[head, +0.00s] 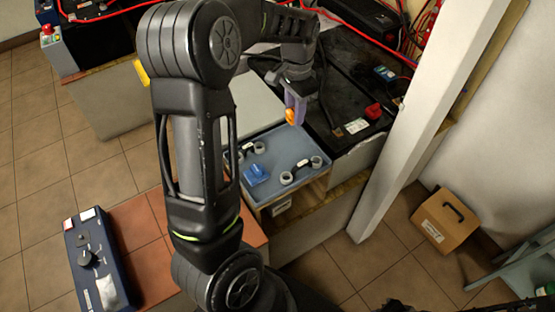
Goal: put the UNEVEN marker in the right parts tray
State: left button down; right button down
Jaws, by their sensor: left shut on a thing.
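My left gripper (294,108) is shut on a small orange thing (290,116), probably the marker. No lettering on it can be read. The gripper hangs over the back part of a blue tray (277,144), and the orange thing looks to be above the tray floor. No second parts tray can be made out. My right gripper is not in view.
Right of the tray, a black bench top (350,85) holds a red piece (373,111) and cables. A white post (430,115) stands further right. A cardboard box (445,220) is on the floor. A blue control box (100,262) is at the lower left.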

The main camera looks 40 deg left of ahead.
pick_arm(q)
send_over(293, 144)
jog(key=shift+f, duration=3.15)
jog(key=shift+f, duration=1.85)
jog(key=shift+f, duration=0.1)
jog(key=shift+f+b, duration=0.15)
jog(key=shift+b, duration=0.15)
jog(key=c, duration=1.1)
grip_release()
